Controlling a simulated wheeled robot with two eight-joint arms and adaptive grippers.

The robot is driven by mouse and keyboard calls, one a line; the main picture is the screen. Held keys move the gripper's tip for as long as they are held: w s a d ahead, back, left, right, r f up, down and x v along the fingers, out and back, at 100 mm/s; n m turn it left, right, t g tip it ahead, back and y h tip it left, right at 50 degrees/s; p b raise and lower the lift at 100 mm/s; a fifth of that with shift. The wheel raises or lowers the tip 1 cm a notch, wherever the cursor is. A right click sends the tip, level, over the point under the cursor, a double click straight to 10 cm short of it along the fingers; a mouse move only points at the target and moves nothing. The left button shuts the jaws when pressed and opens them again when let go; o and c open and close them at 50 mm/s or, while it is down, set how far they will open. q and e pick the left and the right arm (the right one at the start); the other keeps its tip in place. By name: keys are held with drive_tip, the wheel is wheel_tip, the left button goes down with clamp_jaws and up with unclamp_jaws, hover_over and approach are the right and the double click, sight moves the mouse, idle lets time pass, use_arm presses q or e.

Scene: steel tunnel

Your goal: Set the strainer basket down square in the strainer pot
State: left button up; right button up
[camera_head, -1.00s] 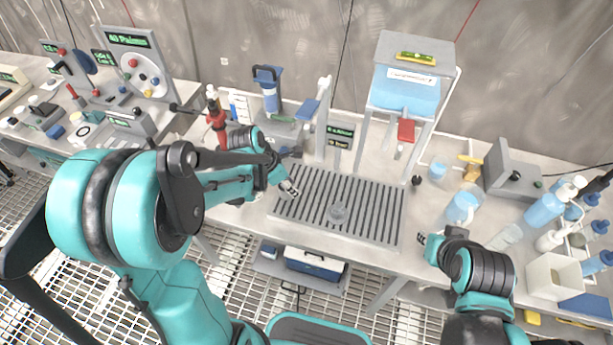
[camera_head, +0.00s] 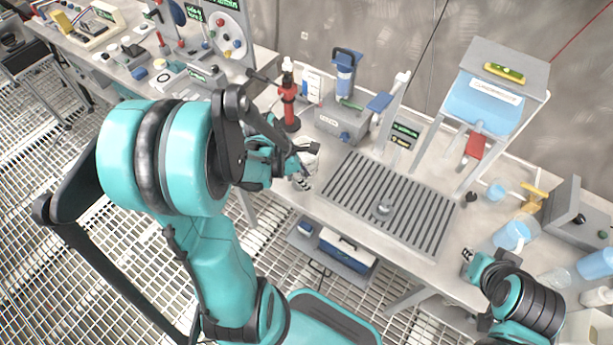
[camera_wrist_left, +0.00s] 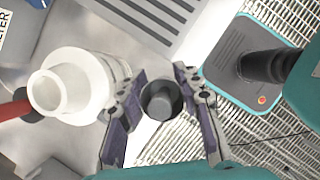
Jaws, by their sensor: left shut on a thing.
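My left gripper (camera_head: 303,172) is over the bench's front edge, just left of the slotted drain rack. In the left wrist view its two fingers (camera_wrist_left: 160,98) are shut on a dark grey round cup, which looks like the strainer basket (camera_wrist_left: 162,102). The basket's open top faces the camera. A white round, flanged body with a raised open neck, likely the strainer pot (camera_wrist_left: 72,86), stands left of the fingers, apart from the basket. In the head view it is mostly hidden behind the gripper. My right gripper (camera_head: 469,260) is low at the right; its fingers are too small to read.
A red upright fitting (camera_head: 289,100) and a grey box with a blue cylinder (camera_head: 342,120) stand behind. A blue tank on a stand (camera_head: 485,105) is farther right.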

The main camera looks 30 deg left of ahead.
sight(305, 175)
use_arm(q)
drive_tip(key=shift+r+p, duration=1.9)
drive_tip(key=shift+r, duration=0.45)
